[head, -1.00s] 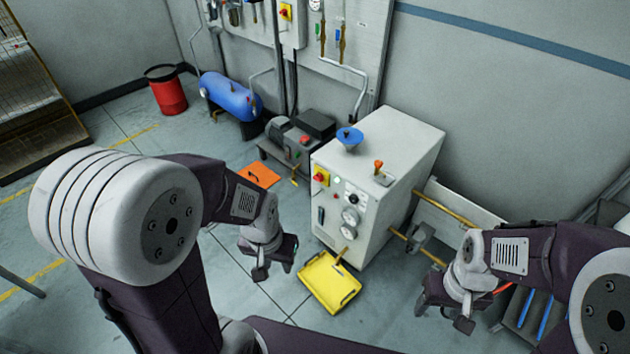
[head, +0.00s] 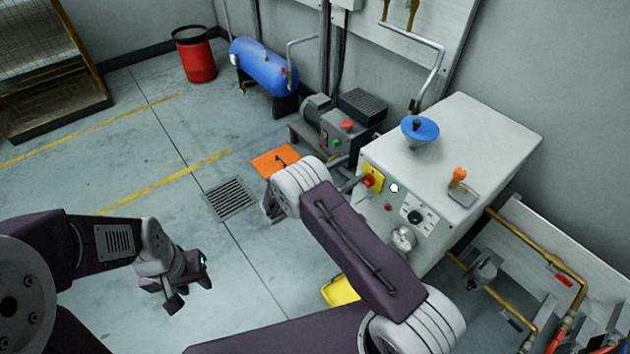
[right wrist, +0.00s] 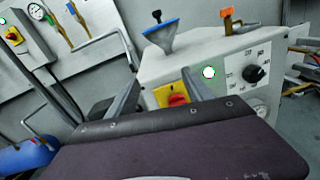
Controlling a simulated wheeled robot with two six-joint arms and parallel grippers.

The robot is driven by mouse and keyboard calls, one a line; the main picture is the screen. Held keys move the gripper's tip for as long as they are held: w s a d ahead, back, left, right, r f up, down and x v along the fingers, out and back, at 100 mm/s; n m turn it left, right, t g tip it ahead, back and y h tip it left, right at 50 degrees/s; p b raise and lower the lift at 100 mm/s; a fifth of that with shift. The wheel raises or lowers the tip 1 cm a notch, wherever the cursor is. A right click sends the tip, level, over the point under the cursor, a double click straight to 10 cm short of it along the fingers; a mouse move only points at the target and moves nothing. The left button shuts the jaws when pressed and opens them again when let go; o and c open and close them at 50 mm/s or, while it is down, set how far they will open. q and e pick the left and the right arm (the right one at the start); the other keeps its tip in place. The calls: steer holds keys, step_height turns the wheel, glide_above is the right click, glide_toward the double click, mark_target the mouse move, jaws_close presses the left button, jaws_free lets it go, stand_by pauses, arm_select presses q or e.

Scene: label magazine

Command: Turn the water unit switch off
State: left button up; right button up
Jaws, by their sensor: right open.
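The white water unit cabinet (head: 470,130) stands right of centre in the head view. On its front is a yellow switch plate with a red knob (head: 368,181); in the right wrist view this switch (right wrist: 177,99) shows partly above my gripper's dark body. The knob's exact angle is hard to tell. A round white lamp (head: 394,188) beside it looks lit. My right gripper (head: 352,183) is open, its fingers pointing at the switch, with the knob between them in the wrist view. Contact cannot be told. My left gripper (head: 185,283) hangs over the floor, far left of the cabinet; its jaw gap is unclear.
A blue funnel (head: 420,130) and an orange-handled valve (head: 459,182) are on the cabinet top. A dial (head: 415,216) and gauge (head: 403,238) are on its front. A motor unit (head: 340,125) stands close behind. A yellow tray (head: 341,291) lies below, partly hidden by my right arm.

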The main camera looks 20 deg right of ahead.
mark_target(364, 183)
step_height(364, 183, down, 10)
steer(key=s+a+r+n+t+b, duration=0.1)
steer(key=s+a+n+b, duration=0.1)
steer(key=shift+y, duration=0.3)
steer(key=b+x, duration=0.1)
steer(key=x, duration=0.7)
steer(key=shift+d, duration=0.25)
arm_select(q)
steer(key=f, duration=0.5)
steer(key=shift+s, duration=0.4)
arm_select(e)
jaws_close()
